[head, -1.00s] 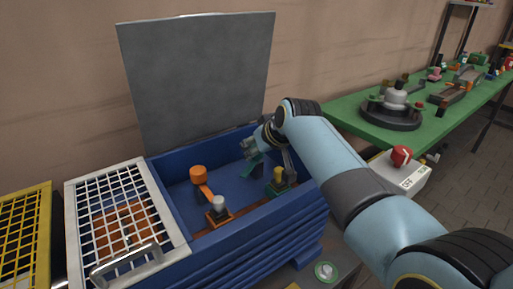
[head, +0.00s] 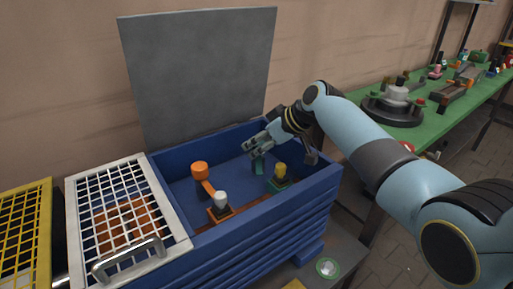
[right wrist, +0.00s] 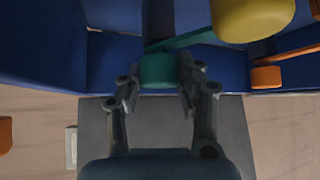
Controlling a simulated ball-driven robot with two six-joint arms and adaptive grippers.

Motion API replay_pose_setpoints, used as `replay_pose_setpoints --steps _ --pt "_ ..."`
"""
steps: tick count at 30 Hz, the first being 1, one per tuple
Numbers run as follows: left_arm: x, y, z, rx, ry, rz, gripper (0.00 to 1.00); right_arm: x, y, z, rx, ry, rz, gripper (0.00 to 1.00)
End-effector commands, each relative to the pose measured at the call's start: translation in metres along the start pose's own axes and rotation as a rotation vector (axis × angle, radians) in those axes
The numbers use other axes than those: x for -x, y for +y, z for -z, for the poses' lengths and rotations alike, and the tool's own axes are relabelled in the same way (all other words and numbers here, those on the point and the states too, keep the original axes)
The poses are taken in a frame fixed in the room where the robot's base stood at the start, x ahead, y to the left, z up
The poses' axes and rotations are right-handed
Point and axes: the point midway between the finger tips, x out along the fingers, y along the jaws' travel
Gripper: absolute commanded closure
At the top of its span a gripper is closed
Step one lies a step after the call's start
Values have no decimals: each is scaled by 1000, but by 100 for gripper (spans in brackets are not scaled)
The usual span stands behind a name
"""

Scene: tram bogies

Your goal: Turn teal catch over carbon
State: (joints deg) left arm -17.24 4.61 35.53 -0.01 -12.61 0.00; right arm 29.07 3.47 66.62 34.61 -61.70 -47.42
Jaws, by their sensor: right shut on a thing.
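The teal catch (head: 258,165) is in the blue box, left of the yellow-topped post. In the right wrist view the catch (right wrist: 157,70) sits between my right fingertips, its arm running up and right toward the yellow knob (right wrist: 252,18). My right gripper (head: 254,152) reaches in from the right and is shut on the catch; it also shows in the right wrist view (right wrist: 157,84). A dark bar (right wrist: 158,20) shows beyond the catch; I cannot tell whether it is the carbon. My left gripper is not in view.
The blue box (head: 265,235) has a raised grey lid (head: 200,75) behind it. Inside are an orange catch (head: 201,172) and a white-topped post (head: 220,199). A white mesh cover (head: 178,225) lies to the left. A green table (head: 350,103) stands right.

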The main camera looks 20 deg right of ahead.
Motion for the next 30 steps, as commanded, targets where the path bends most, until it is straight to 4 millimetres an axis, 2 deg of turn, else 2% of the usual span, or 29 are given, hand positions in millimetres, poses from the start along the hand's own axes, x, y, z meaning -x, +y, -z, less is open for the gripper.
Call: replay_pose_setpoints --steps 6,19,20,25,30 --pt "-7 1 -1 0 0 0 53 0 1 0 41 0 36 100" --pt "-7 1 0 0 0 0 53 1 1 0 50 0 42 100" --pt "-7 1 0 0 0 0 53 1 1 1 49 0 42 64" --pt "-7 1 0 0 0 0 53 0 1 0 48 0 43 42" --pt "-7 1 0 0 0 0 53 0 0 0 47 0 44 42"
